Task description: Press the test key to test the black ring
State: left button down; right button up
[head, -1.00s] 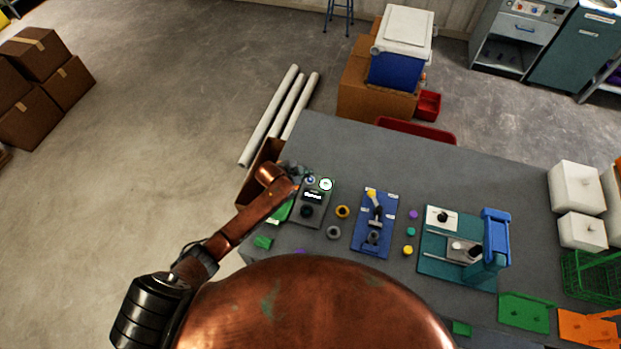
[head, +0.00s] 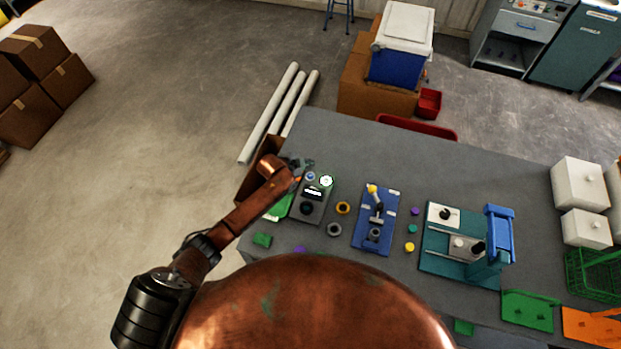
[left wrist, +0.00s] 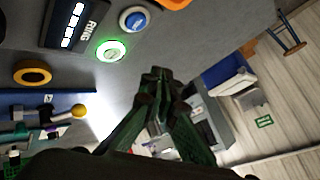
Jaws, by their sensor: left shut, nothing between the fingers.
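The grey tester (head: 318,208) stands at the table's left end, with a black ring (head: 306,208) on its near part. Its display (head: 313,191) is lit; in the left wrist view the display (left wrist: 72,22) has the word RING beside it. A blue round button (head: 310,176) and a round white piece with a glowing green rim (head: 327,180) sit at its far end. In the left wrist view the blue button (left wrist: 135,19) is clear of the fingers. My left gripper (head: 304,164) is shut and empty, just beyond the button. My right gripper is out of view.
A yellow ring (head: 343,208) and a grey ring (head: 334,230) lie right of the tester. A blue board (head: 365,238) with a yellow-knobbed lever and a teal fixture (head: 437,267) stand farther right. Green pieces (head: 262,240) lie near the left edge. The far table is clear.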

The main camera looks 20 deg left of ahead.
pick_arm(q)
jog(key=b, duration=0.3)
send_over(309, 177)
notch_tip(309, 177, down, 4)
jog(key=shift+f, duration=0.2)
jog(key=shift+f+b, duration=0.4)
jog(key=shift+f, duration=0.35)
dwell(0.4)
jog(key=shift+f, duration=0.45)
jog(key=shift+f+b, duration=0.45)
jog(key=shift+b, duration=0.05)
dwell(0.5)
jog(key=shift+r, duration=0.1)
jog(key=shift+r+p, duration=0.8)
jog(key=shift+p, duration=0.05)
